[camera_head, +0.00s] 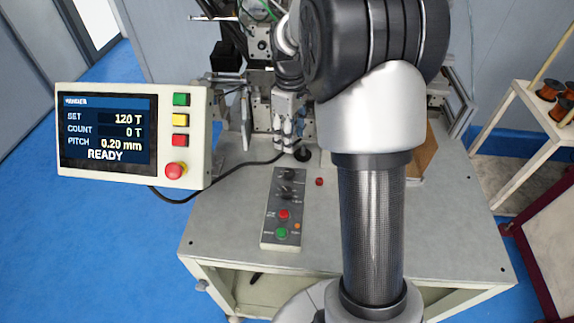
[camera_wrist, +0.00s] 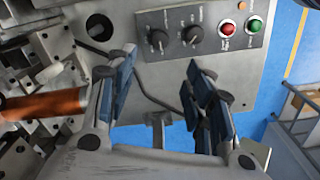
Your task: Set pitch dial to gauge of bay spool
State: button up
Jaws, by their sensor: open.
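A small grey control panel (camera_head: 271,215) lies on the machine table. It carries two black dials, a red button and a green button. In the wrist view the dials are a left dial (camera_wrist: 158,41) and a right dial (camera_wrist: 193,35); their labels are too blurred to tell which sets pitch. The display (camera_head: 107,136) reads SET 120 T, COUNT 0 T, PITCH 0.20 mm, READY. My gripper (camera_wrist: 160,68) is open and empty, its blue-padded fingers apart from the dials. A copper-coloured cylinder (camera_wrist: 45,103) lies left of the fingers; I cannot tell whether it is the bay spool.
Several copper spools sit on a rack (camera_head: 522,124) at the right. The display box has green, yellow and red buttons and a red mushroom button (camera_head: 175,170). Winder parts (camera_head: 262,110) crowd the back. The table front (camera_head: 225,225) left of the panel is clear.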

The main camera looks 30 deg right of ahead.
aim_at(289, 171)
notch_tip(289, 171, down, 14)
jog(key=b, duration=0.2)
jog(key=shift+f+b, duration=0.15)
jog(key=shift+b, duration=0.2)
jog(key=shift+c, duration=0.5)
jog(key=c, duration=1)
